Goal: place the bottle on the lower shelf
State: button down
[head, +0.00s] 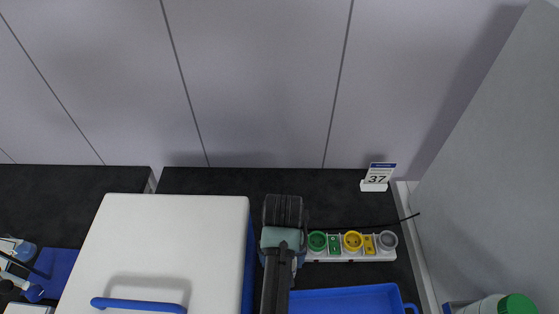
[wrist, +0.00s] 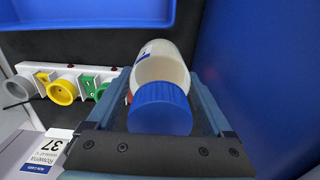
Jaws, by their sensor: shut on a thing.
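The bottle has a whitish body (wrist: 162,66) and a ribbed blue cap that faces the wrist camera. My gripper (wrist: 160,82) is shut on it, with one finger on each side of the body. In the head view my gripper (head: 282,238) is over the dark worktop, between a white box and a socket strip; the bottle cannot be made out there. I cannot make out a lower shelf in either view.
The white box (head: 160,245) with a blue handle stands left of my arm; its blue side (wrist: 268,80) is close in the wrist view. The socket strip (head: 350,247), a blue tray (head: 345,300) and a "37" sign (head: 377,177) are right. A green-capped container (head: 515,304) is bottom right.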

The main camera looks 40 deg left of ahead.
jog(key=shift+w+f, duration=0.1)
jog(key=shift+f, duration=2.55)
jog(key=shift+f, duration=0.15)
grip_release()
notch_tip(320, 180, up, 12)
jog(key=shift+r+b, duration=0.15)
jog(key=shift+b, duration=0.5)
